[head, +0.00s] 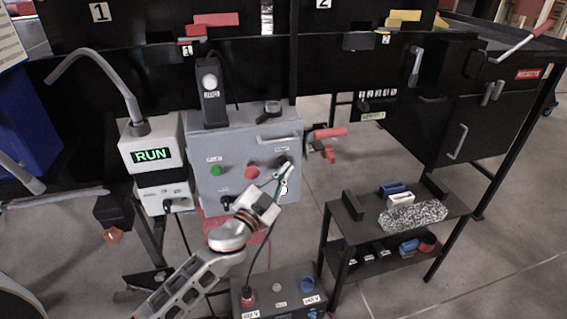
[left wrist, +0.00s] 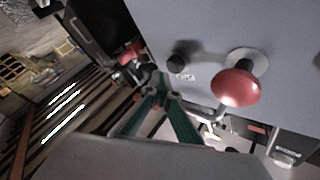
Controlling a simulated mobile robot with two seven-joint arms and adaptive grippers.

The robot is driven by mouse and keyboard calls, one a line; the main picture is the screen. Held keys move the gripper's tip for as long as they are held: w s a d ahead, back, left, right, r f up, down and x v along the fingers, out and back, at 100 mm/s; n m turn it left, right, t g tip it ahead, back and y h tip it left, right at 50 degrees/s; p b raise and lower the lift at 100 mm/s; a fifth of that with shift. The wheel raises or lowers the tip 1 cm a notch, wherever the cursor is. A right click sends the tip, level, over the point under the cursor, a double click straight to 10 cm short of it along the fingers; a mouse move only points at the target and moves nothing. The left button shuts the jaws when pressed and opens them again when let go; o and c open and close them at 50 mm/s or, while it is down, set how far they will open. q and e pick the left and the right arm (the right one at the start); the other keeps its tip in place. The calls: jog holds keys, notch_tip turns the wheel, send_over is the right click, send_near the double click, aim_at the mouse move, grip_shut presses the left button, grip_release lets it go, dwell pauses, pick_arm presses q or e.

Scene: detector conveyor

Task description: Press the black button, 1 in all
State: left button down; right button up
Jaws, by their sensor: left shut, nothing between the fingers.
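The grey control box (head: 230,135) hangs at the middle of the head view, with a green button (head: 215,171), a red button (head: 252,172) and the black button (head: 282,160) on its front. In the left wrist view the black button (left wrist: 177,62) is a small dark knob to the left of the large red mushroom button (left wrist: 237,85). My left gripper (head: 286,172) is shut and empty, its tips close to the black button. Its green fingers (left wrist: 162,92) meet just below and left of the button. I cannot tell whether they touch it. My right gripper is not in view.
A white unit with a RUN display (head: 151,155) stands left of the box. Red clamp handles (head: 328,133) stick out at its right. A low black shelf (head: 345,228) stands at lower right.

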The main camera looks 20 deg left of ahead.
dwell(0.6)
pick_arm(q)
jog(key=shift+w+a, duration=0.25)
jog(key=shift+w, duration=0.1)
jog(key=shift+w+a, duration=0.35)
jog(key=shift+w, duration=0.1)
dwell(0.9)
jog(key=shift+s+d, duration=0.1)
jog(key=shift+s, duration=0.05)
jog(key=shift+s+d, duration=0.45)
jog(key=shift+s, duration=0.2)
jog(key=shift+s+d+p, duration=0.2)
jog(key=shift+s+d, duration=0.5)
jog(key=shift+s, duration=0.35)
jog(key=shift+s+d+p, duration=0.15)
jog(key=shift+s+d, duration=0.55)
jog(key=shift+s, duration=0.35)
jog(key=shift+f, duration=0.1)
